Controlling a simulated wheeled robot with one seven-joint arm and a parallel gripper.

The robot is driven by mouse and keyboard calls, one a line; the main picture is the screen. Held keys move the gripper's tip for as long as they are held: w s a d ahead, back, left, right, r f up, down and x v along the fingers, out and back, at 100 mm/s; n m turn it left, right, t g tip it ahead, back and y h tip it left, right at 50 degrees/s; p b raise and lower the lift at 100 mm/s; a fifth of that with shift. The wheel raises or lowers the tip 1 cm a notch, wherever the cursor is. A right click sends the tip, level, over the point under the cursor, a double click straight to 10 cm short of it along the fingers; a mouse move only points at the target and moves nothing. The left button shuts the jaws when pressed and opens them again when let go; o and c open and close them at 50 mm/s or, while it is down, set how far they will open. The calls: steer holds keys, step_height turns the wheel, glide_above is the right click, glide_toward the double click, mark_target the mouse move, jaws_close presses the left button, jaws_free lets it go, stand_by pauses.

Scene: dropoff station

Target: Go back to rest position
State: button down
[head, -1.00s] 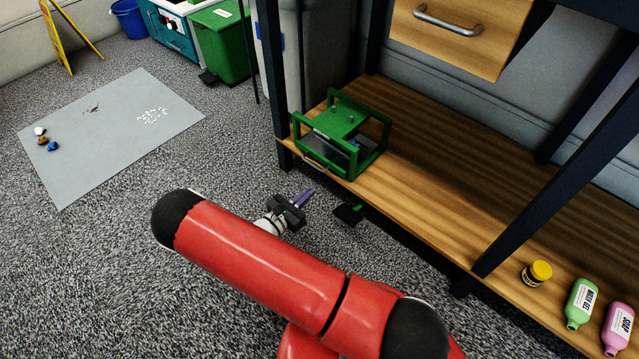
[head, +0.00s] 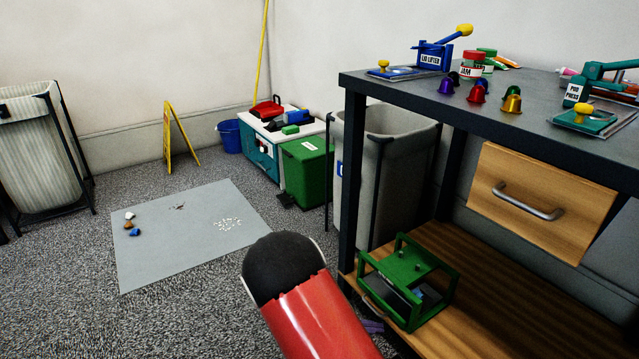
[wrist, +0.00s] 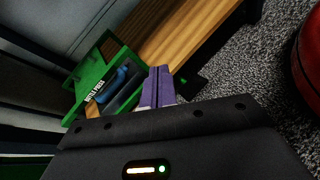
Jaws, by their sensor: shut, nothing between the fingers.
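My gripper (wrist: 158,86) shows in the wrist view as two purple fingers side by side, shut with nothing between them. In the head view, my red and black arm covers most of the gripper, and only a bit of purple shows beside the lower shelf. The fingers point toward a green open-frame press (head: 408,282), which stands on the wooden lower shelf (head: 480,325). The press also shows in the wrist view (wrist: 100,75), with a label and a blue part inside. I cannot tell the exact gap between fingers and press.
A dark table (head: 400,90) stands above the shelf, with a drawer (head: 540,200) and bells and jars on top. A grey bin (head: 385,180) stands behind its leg. A grey mat (head: 180,260) with small debris lies on the carpet at left.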

steer(key=s+d+r+m+t+y+p, duration=0.1)
steer(key=s+r+m+y+p, duration=0.1)
steer(key=s+r+m+y, duration=0.2)
steer(key=s+r+m+t+y+p, duration=0.1)
steer(key=s+r+m+y, duration=0.4)
steer(key=r, duration=1.3)
steer(key=s+d+r+m+t+y+p, duration=0.1)
steer(key=s+r+m+y, duration=0.3)
steer(key=s+r, duration=0.7)
steer(key=m+p, duration=0.1)
steer(key=m, duration=0.1)
steer(key=shift+s+d+m+y+p, duration=0.3)
steer(key=shift+d+m, duration=0.05)
steer(key=shift+m, duration=0.05)
